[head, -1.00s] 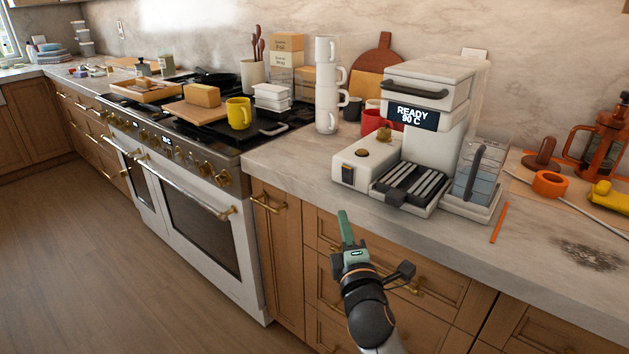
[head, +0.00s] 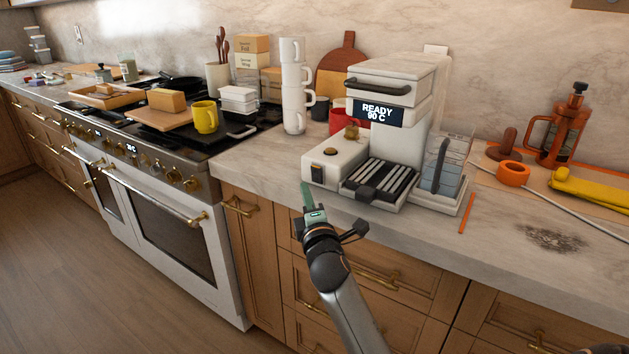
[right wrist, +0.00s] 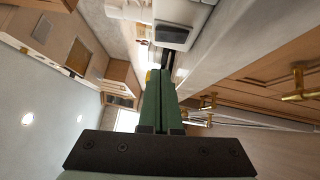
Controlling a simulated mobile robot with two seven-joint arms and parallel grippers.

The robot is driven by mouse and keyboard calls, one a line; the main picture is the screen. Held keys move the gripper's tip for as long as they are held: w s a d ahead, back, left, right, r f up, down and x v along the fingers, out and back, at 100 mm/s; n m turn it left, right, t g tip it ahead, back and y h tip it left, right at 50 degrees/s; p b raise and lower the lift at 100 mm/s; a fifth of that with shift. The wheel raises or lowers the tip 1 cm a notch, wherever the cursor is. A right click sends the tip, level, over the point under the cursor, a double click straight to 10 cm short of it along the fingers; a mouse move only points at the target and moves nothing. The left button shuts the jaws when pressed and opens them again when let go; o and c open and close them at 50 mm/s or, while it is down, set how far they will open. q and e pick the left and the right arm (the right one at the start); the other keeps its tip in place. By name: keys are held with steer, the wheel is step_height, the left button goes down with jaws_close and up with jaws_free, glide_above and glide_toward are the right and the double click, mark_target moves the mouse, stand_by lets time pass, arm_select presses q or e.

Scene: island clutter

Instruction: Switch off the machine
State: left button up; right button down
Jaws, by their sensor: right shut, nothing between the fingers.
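The white coffee machine (head: 396,140) stands on the counter, its display (head: 377,113) lit with "READY 90 C". A dark rocker switch (head: 317,173) sits on the front face of its low left block (head: 337,158). My right gripper (head: 307,190) is shut and empty, its green fingers pointing up just in front of and below that switch, apparently apart from it. In the right wrist view the shut green fingers (right wrist: 160,85) point toward the machine's white block (right wrist: 176,34) with its dark switch panel. My left gripper is not in view.
A stack of white mugs (head: 292,88) stands left of the machine, with a red mug (head: 340,110) behind it. The water tank (head: 441,170) is at its right. An orange stick (head: 467,213) lies on the counter (head: 260,162); the stove (head: 165,215) is left.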

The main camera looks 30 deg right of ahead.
mark_target(311, 170)
steer(key=shift+w+d+r, duration=0.2)
steer(key=shift+w+d, duration=0.55)
steer(key=shift+d, duration=0.35)
steer(key=shift+w+d+r, duration=0.15)
steer(key=shift+w+d, duration=0.6)
steer(key=shift+d, duration=0.3)
